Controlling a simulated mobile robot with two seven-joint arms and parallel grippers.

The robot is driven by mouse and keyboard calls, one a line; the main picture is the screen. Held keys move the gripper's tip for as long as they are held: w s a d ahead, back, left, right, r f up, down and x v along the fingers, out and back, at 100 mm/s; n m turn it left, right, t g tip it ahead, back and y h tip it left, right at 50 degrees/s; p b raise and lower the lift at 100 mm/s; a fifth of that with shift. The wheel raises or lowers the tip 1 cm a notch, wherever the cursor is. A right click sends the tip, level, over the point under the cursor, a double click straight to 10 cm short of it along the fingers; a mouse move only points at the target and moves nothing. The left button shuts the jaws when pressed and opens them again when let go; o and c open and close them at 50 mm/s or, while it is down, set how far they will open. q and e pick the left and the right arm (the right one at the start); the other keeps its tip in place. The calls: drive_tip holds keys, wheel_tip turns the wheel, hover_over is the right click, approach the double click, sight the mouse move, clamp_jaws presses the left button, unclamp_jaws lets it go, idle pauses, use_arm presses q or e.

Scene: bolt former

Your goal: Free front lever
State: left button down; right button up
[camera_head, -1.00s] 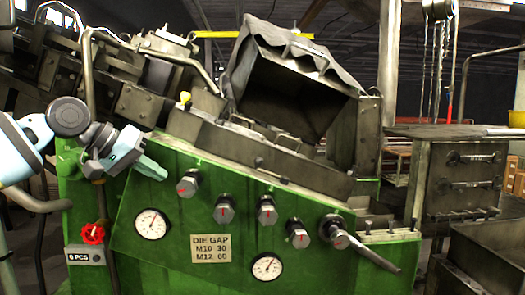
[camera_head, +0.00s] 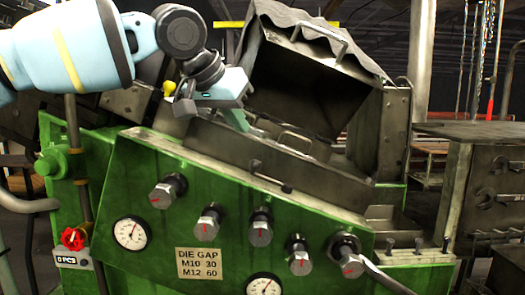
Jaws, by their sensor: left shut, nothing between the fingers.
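My left gripper (camera_head: 235,119) hangs from the blue-and-grey left arm, over the machine's dark top bed just left of the raised hood. Its green fingers are shut and empty, near metal handles (camera_head: 296,140) under the hood; whether they touch anything is unclear. A short rod lever with a black knob (camera_head: 271,178) sits on the front face of the bed, below and right of the gripper. A larger grey lever (camera_head: 385,279) runs down right from the panel's right knob and leaves the bottom edge. Which is the front lever is unclear. My right gripper is not in view.
The raised dark hood (camera_head: 318,75) stands right of the gripper. The green panel (camera_head: 125,185) carries several knobs, dials and a DIE GAP plate (camera_head: 199,263). A yellow-topped lever (camera_head: 169,90) stands beside the arm.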

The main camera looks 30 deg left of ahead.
use_arm(q)
drive_tip(key=shift+x, duration=5.1)
drive_tip(key=shift+a, duration=0.15)
